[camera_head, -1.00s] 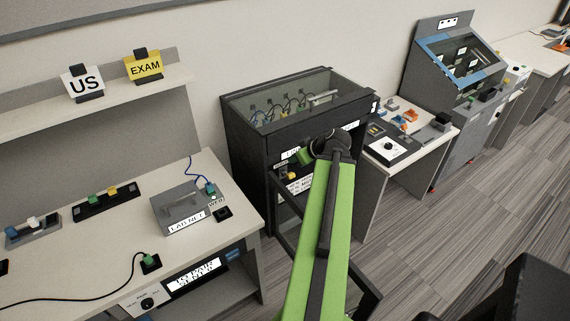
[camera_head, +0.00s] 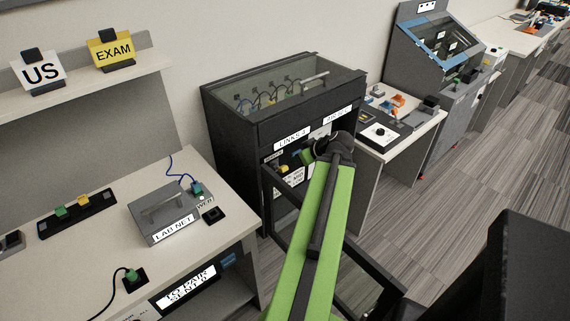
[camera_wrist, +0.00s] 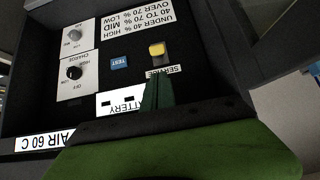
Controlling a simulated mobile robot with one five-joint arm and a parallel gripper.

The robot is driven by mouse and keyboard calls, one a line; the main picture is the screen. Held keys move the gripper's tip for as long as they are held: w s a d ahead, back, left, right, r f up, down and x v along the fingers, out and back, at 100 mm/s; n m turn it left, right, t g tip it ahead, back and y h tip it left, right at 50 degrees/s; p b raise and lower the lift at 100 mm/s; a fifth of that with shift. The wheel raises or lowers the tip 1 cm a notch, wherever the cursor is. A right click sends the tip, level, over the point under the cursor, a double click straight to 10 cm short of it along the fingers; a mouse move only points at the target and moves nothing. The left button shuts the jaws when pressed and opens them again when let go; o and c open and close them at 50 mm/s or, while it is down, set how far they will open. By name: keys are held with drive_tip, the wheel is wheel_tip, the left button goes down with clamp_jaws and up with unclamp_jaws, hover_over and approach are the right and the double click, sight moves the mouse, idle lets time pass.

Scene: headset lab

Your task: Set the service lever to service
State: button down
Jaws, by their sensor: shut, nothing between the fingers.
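The service lever (camera_wrist: 156,50) has a yellow knob on a grey mount on a dark panel in the wrist view, which shows the panel upside down. A white SERVICE label (camera_wrist: 163,71) lies just below it in the picture. My gripper (camera_wrist: 157,84) shows as dark green fingers, shut and empty. Its tips are just below the label in the picture; I cannot tell whether they touch the panel. The lever's exact setting is unclear.
Around the lever are a blue TEST button (camera_wrist: 119,62), a CHARGE dial (camera_wrist: 74,72) and a white rule plate (camera_wrist: 137,22). The cabinet's open door frame (camera_head: 385,300) stands low beside my arm.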

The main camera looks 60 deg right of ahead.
sight(285, 167)
drive_tip(key=shift+b+x, duration=3.5)
drive_tip(key=shift+x, duration=1.45)
